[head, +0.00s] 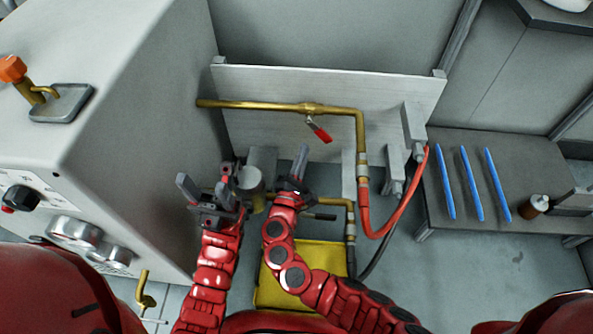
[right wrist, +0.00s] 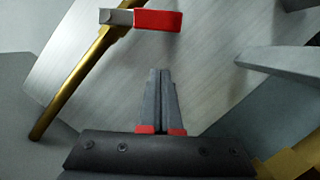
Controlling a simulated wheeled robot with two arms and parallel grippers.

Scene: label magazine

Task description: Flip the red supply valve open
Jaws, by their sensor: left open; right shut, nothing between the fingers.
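The red valve handle (head: 320,132) sits on a brass pipe (head: 250,105) running across a pale metal panel. It points down and right, angled across the pipe. In the right wrist view, the red handle (right wrist: 158,20) shows at top centre, on a grey stem beside the brass pipe (right wrist: 78,78). My right gripper (head: 302,156) is shut and empty, below and slightly left of the handle, apart from it. Its closed fingers (right wrist: 161,75) point toward the panel, below the handle in the wrist view. My left gripper (head: 206,182) is open and empty, further left, near a grey cylindrical fitting (head: 250,179).
A grey cabinet (head: 110,130) with an orange-knobbed valve (head: 12,69) stands at left. A red hose (head: 385,225) curves down right of the panel (head: 270,84). A side table (head: 425,218) holds blue rods (head: 471,185) and an amber bottle (head: 534,206). A yellow object (head: 318,258) lies below.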

